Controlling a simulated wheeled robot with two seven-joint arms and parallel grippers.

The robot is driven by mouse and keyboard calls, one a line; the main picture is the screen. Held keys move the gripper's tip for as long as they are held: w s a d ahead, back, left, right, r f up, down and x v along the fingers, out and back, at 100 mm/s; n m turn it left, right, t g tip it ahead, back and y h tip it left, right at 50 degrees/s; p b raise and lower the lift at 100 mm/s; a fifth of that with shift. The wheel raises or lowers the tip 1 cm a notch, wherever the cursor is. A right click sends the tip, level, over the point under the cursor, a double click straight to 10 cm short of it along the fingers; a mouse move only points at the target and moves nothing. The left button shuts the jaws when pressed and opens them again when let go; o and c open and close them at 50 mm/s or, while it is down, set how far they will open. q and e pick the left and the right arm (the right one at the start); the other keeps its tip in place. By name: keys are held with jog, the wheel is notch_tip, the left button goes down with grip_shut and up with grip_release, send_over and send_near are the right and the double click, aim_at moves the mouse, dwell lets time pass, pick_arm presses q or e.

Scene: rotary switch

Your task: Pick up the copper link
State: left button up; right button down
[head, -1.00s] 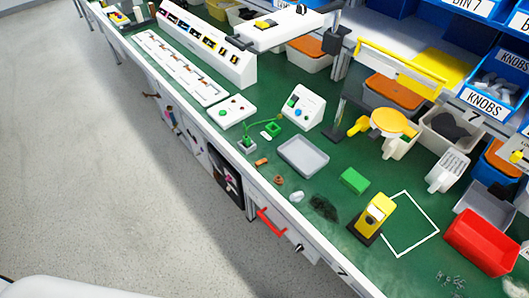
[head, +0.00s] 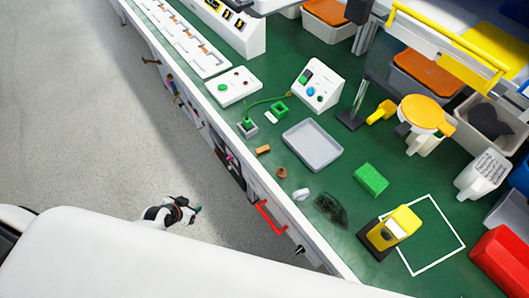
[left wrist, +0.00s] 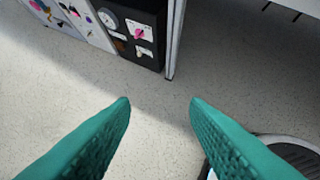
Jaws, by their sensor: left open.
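A small orange-copper bar (head: 263,150) lies on the green bench top near its front edge. A small brown, rounded piece (head: 282,173) lies just to its lower right; I cannot tell for sure which of the two is the copper link. My left gripper (head: 198,210) is over the floor in front of the bench, left of both pieces and apart from them. In the left wrist view its two teal fingers (left wrist: 160,103) are spread, with only floor between them. My right gripper is not in view.
A grey tray (head: 312,146), a green block (head: 371,179), a white lump (head: 301,194) and a yellow device (head: 393,229) stand on the bench. A green socket with a cable (head: 247,127) is behind the bar. A red handle (head: 268,218) sticks out of the bench front.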

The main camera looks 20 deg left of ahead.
pick_arm(q)
jog(key=w+d+r+m+t+h+b, duration=0.15)
jog(key=w+r+b, duration=0.25)
jog(key=w+r, duration=0.4)
jog(key=m+h+b, duration=0.6)
jog(key=h, duration=0.1)
send_near(261, 149)
jog(key=shift+t+h, duration=0.25)
jog(key=shift+t, duration=0.1)
jog(key=shift+f+p+x, duration=0.15)
jog(key=shift+p+x, duration=0.85)
jog(key=shift+x, duration=1.25)
jog(key=shift+f+p+x, duration=0.2)
jog(key=shift+p+x, duration=0.8)
jog(key=shift+x, duration=1.2)
jog(key=shift+s, duration=0.2)
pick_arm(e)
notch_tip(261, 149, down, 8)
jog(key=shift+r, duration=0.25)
pick_arm(q)
jog(key=shift+c, duration=0.2)
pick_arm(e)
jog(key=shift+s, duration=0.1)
pick_arm(q)
jog(key=shift+a, duration=0.1)
grip_shut()
